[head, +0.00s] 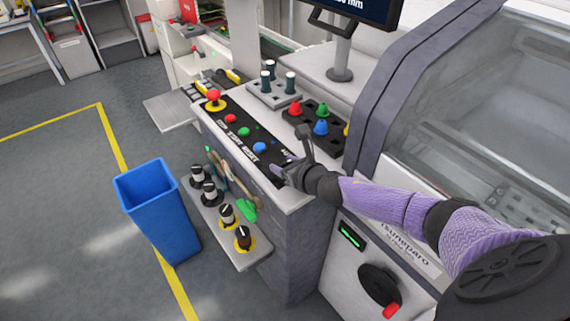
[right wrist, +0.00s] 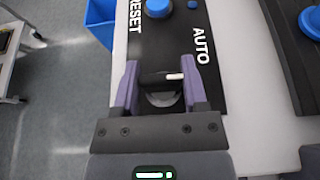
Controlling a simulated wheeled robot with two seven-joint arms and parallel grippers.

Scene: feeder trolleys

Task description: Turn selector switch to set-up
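The selector switch (right wrist: 160,78) shows in the right wrist view as a round base with a black bar handle. The handle lies crosswise, its white mark toward the right finger, below the printed word AUTO. No set-up label is readable. My right gripper (right wrist: 160,88) has its two purple fingers apart, one at each side of the switch. They look open, though any contact with the handle ends is hard to judge. In the head view my right gripper (head: 288,168) is at the near end of the black button panel (head: 236,116), hiding the switch. My left gripper is not in view.
Red, green and blue buttons, including the blue reset button (head: 260,147), line the panel. A second button box (head: 335,138) stands to its right, beside the monitor stand (head: 340,74). A side shelf (head: 213,214) with several knobs and a blue bin (head: 160,215) are at the left.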

